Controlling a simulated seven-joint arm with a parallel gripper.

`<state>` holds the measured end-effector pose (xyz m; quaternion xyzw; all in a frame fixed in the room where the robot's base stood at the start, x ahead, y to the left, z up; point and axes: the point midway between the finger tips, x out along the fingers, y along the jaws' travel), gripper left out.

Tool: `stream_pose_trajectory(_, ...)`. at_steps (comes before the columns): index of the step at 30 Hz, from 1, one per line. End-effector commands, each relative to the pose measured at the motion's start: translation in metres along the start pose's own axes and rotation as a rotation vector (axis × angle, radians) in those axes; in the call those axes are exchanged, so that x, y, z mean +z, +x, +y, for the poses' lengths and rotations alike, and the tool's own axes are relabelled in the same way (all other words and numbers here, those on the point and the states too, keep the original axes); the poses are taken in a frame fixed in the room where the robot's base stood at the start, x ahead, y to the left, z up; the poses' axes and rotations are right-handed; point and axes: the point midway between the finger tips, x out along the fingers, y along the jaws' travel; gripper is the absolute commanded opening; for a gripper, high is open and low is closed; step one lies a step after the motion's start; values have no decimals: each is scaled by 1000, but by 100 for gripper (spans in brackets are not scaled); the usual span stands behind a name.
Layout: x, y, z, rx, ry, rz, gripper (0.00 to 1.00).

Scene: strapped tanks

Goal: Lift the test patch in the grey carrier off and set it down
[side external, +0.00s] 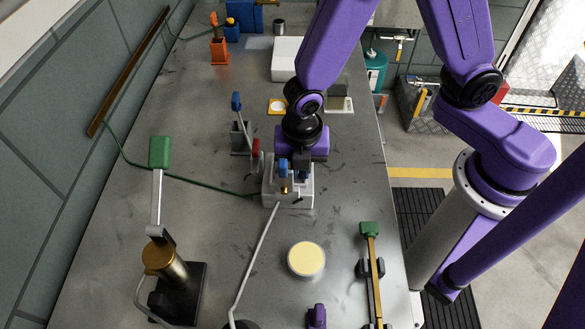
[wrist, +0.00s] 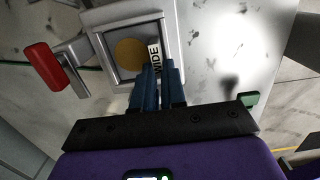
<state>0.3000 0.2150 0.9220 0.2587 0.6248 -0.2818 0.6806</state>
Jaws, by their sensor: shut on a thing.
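The grey carrier (side external: 272,196) stands mid-bench, under my gripper (side external: 291,168). In the wrist view the carrier (wrist: 171,14) is a light grey square frame around a recess. The test patch (wrist: 130,53) shows there as a tan disc on a grey ground, with a white "WIDE" label at its right. My gripper's blue fingers (wrist: 157,70) are close together, shut at the label edge of the patch. The fingertips hide the gripped part, and I cannot tell whether the patch is clear of the recess. A red-handled lever (wrist: 45,65) points outward from the carrier's left side.
A cream round pad (side external: 306,259) lies in front of the carrier. A green-handled lever with a brass cylinder (side external: 162,257) stands left, and a green-ended bar (side external: 373,265) lies right. A blue-handled lever (side external: 237,102) and a white block (side external: 287,56) are behind. Bare bench lies around the pad.

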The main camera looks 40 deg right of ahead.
Motion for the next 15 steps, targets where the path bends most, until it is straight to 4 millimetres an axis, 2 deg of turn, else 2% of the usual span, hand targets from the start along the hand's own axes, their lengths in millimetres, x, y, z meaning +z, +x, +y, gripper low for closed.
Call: stream_pose_trajectory(15, 1, -15, 0, 1, 1, 0, 0)
